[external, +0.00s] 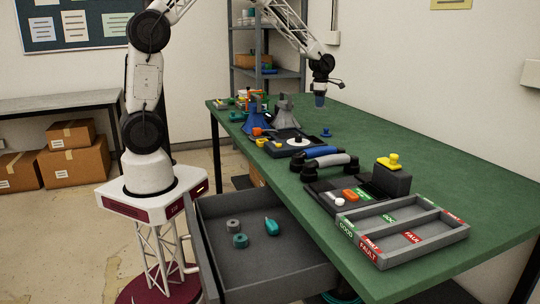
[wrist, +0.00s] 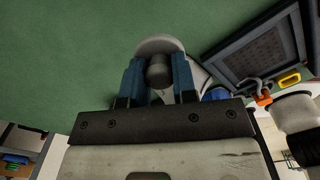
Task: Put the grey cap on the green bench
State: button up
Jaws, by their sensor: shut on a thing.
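My gripper (external: 320,100) hangs above the far part of the green bench (external: 420,135), its blue fingers pointing down. In the wrist view my gripper (wrist: 158,82) is shut on a dark grey knob, which looks like the grey cap (wrist: 158,70). A wider, lighter grey rounded shape shows just beyond it; I cannot tell whether it belongs to the cap. In the external view the fingers hide the cap. The green bench also fills the upper left of the wrist view (wrist: 60,60).
A blue cap (external: 326,132) stands on the bench below my gripper. A grey cone (external: 285,108) and a blue cone (external: 257,118) stand to its left. Handsets (external: 322,155), a dark box with a yellow cap (external: 390,162) and a divided tray (external: 400,238) are nearer. An open drawer (external: 260,270) juts out.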

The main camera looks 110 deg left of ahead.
notch_tip(320, 180, down, 5)
dwell(0.3)
jog(key=shift+a, duration=0.1)
send_over(344, 124)
jog(key=shift+d+f, duration=0.4)
jog(key=shift+f, duration=0.35)
dwell(0.3)
jog(key=shift+f, duration=1.75)
jog(key=shift+f, duration=0.1)
jog(key=o, duration=0.9)
